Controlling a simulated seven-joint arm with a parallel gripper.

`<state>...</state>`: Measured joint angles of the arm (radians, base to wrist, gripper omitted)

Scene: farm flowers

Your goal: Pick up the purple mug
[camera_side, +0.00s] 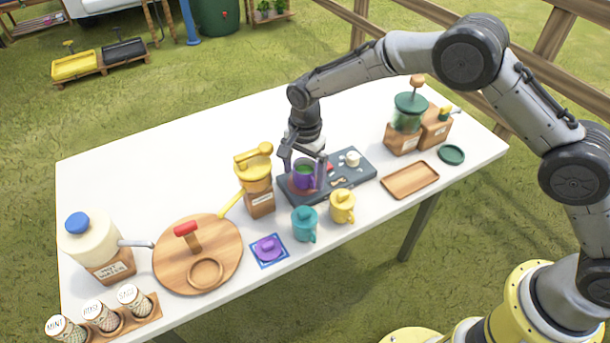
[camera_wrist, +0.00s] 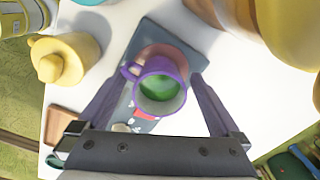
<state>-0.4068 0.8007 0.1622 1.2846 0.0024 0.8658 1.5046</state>
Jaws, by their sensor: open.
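The purple mug (camera_side: 304,178) stands upright on a dark grey board (camera_side: 350,180) near the middle of the white table. In the wrist view the mug (camera_wrist: 160,92) shows green contents inside and its handle at the upper left. My gripper (camera_side: 305,170) points down at the mug in the side view. In the wrist view its fingers (camera_wrist: 148,100) are open, one on each side of the mug, with visible gaps between the fingers and the mug wall. Whether the fingertips are level with the mug's rim or lower is hard to tell.
A teal mug (camera_side: 304,225) and a yellow mug (camera_side: 342,207) stand in front of the board. A yellow-topped dispenser (camera_side: 258,182) stands close on its left. A white item (camera_side: 350,159) is on the board. A wooden tray (camera_side: 411,180) lies to the right. The table's back left is clear.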

